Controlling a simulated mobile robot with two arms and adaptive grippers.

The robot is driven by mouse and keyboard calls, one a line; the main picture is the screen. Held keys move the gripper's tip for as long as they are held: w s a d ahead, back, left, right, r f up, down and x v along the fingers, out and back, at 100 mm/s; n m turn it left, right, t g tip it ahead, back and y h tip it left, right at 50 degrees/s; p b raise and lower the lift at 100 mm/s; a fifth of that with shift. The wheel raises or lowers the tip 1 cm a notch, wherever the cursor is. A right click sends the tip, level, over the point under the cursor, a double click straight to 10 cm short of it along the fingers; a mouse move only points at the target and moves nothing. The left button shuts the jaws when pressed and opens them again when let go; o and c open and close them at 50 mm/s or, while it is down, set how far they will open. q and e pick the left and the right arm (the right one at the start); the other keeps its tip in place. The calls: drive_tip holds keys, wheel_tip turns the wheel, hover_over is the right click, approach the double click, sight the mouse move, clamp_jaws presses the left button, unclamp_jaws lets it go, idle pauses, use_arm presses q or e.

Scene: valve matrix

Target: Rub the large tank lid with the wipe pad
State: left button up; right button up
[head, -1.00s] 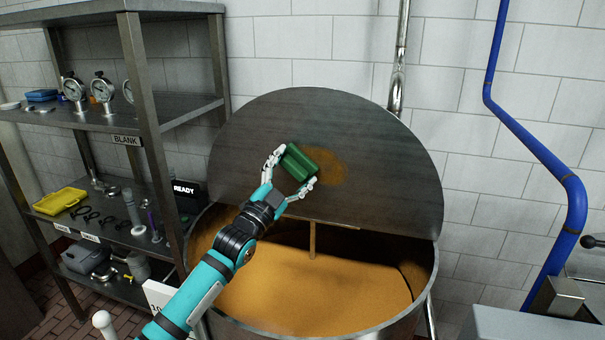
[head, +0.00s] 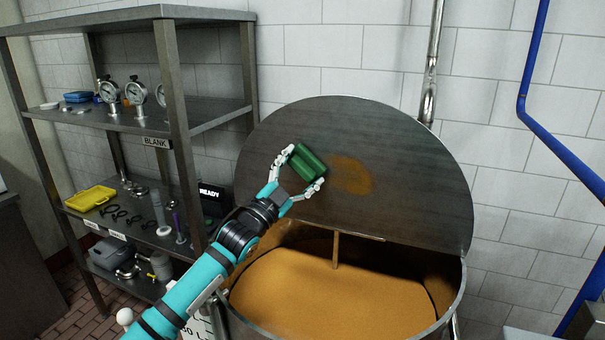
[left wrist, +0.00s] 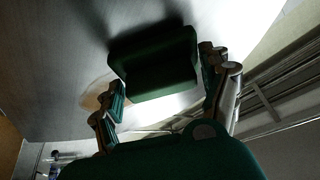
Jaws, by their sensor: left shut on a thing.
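The large tank lid (head: 420,185) is a round grey metal disc, tilted up above the open tank (head: 462,290). An orange-brown stain (head: 352,176) marks its face left of centre. My left gripper (head: 305,167) is shut on the green wipe pad (head: 309,160), in front of the lid's left part. The pad is left of the stain in the head view. In the left wrist view the pad (left wrist: 155,65) sits between the fingers close to the lid surface (left wrist: 50,60), with a dark shadow behind it. I cannot tell whether it touches. My right gripper is not in view.
Orange-brown material (head: 330,290) fills much of the tank. A metal shelf (head: 215,115) with gauges (head: 108,90) and a yellow tray (head: 90,198) stands at left. A steel pipe (head: 432,70) and a blue pipe (head: 560,140) run along the tiled wall behind and right.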

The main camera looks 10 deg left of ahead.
use_arm(q)
drive_tip(key=shift+s+d+r, duration=0.1)
drive_tip(key=shift+s+d, duration=0.2)
drive_tip(key=shift+d, duration=1.35)
drive_tip(key=shift+s+d+f, duration=0.1)
drive_tip(key=shift+s+d, duration=0.25)
drive_tip(key=shift+d, duration=1.35)
drive_tip(key=shift+s+d+r, duration=0.1)
drive_tip(key=shift+s+d, duration=0.2)
drive_tip(key=shift+d, duration=1.35)
drive_tip(key=shift+s+d+b, duration=0.1)
drive_tip(key=shift+s+d, duration=0.1)
drive_tip(key=shift+d, duration=0.95)
drive_tip(key=shift+s+d+b, duration=0.1)
drive_tip(key=shift+s+d, duration=0.05)
drive_tip(key=shift+d, duration=0.95)
drive_tip(key=shift+s+d+b, duration=0.1)
drive_tip(key=shift+s+d, duration=0.1)
drive_tip(key=shift+d, duration=0.95)
drive_tip(key=shift+s+a, duration=0.1)
drive_tip(key=shift+s+a+f+p, duration=0.15)
drive_tip(key=shift+s+p, duration=0.3)
drive_tip(key=shift+s, duration=0.45)
drive_tip(key=shift+s+a+p, duration=0.2)
drive_tip(key=shift+s+p, duration=0.2)
drive_tip(key=shift+s, duration=0.55)
drive_tip(key=shift+s+a+f+p, duration=0.15)
drive_tip(key=shift+s+p, duration=0.3)
drive_tip(key=shift+s, duration=0.45)
drive_tip(key=shift+s, duration=0.1)
